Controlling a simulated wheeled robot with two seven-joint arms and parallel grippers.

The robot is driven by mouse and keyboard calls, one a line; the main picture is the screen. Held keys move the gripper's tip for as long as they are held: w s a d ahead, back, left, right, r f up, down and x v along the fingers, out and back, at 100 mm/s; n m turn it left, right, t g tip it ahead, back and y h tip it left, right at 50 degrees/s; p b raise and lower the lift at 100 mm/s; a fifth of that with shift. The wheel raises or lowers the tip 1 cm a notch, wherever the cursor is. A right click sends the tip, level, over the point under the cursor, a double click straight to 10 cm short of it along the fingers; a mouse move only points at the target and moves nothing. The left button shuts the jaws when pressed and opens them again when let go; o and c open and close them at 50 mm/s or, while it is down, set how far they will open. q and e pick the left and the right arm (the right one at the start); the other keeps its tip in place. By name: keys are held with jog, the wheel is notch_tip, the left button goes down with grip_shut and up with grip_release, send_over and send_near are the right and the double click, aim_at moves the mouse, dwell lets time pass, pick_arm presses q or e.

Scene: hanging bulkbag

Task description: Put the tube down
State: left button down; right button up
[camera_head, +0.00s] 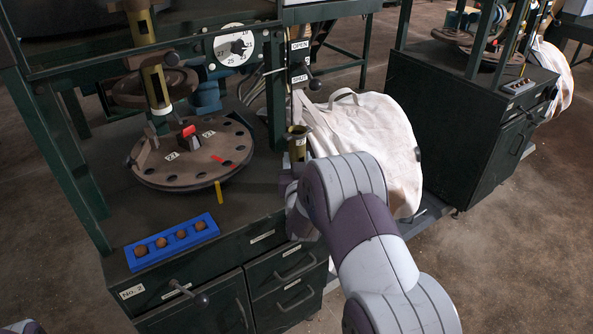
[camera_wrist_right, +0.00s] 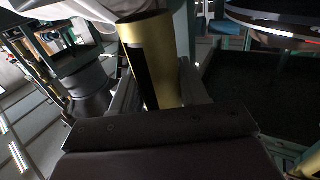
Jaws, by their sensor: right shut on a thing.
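A brass-coloured tube (camera_head: 298,143) stands roughly upright at the right edge of the green machine bench, with its open top showing. My right gripper (camera_head: 297,172) is shut on the tube; my own arm hides most of the gripper in the head view. In the right wrist view the tube (camera_wrist_right: 160,65) sits between the fingers of the gripper (camera_wrist_right: 158,95), slightly tilted in the picture, with a dark strip down its side. Its lower end is hidden, so I cannot tell whether it touches the bench. My left gripper is not in view.
A round numbered turntable (camera_head: 195,165) holds a small red and dark piece. A blue tray (camera_head: 171,241) with several brown balls lies at the bench's front left. A white bulk bag (camera_head: 370,140) hangs behind my right arm. The bench front between tray and turntable has free room.

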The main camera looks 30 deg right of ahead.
notch_tip(320, 180, down, 2)
jog(key=shift+w+d+f, duration=0.1)
jog(key=o, duration=1.2)
jog(key=shift+f, duration=0.1)
